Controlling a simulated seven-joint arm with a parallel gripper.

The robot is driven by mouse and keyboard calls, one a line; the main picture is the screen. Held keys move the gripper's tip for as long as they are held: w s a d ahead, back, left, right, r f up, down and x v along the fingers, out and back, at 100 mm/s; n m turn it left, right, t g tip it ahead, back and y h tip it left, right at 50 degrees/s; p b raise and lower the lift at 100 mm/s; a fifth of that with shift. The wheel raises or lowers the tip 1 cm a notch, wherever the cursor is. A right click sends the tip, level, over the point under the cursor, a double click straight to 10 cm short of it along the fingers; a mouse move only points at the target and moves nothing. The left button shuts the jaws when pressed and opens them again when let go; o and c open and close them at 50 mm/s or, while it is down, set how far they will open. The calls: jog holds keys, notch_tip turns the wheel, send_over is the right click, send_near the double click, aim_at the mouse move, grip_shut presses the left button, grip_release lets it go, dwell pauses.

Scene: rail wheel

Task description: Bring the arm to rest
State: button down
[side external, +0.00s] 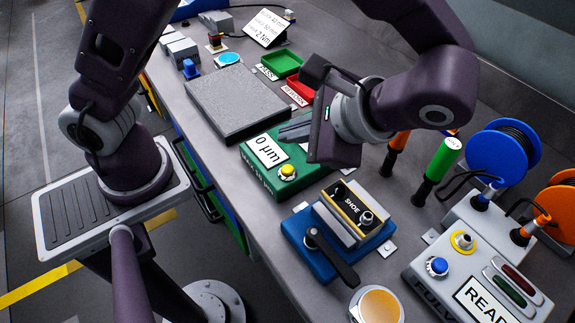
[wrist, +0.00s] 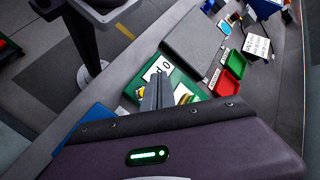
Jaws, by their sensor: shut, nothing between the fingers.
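My gripper (side external: 284,133) is at the end of my dark purple arm, above the green gauge box (side external: 284,186) on the grey bench. Its fingers are together and hold nothing. In the wrist view the shut fingers (wrist: 158,95) point over the green gauge box (wrist: 182,79). The box has a display reading 0 µm and a yellow button. I cannot tell the exact height of the fingers above it.
A blue fixture (side external: 299,236) with a black lever and a part marked SHOE stands in front. A grey plate (side external: 232,98) lies behind.

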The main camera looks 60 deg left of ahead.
dwell(0.4)
jog(key=s+a+r+n+t+h, duration=0.6)
jog(key=s+a+r+t+h, duration=0.1)
jog(key=s+a+r+h, duration=0.1)
jog(key=shift+s+a+r+n+t+h, duration=0.15)
jog(key=shift+a+r+n+t+h, duration=0.25)
jog(key=shift+a, duration=0.4)
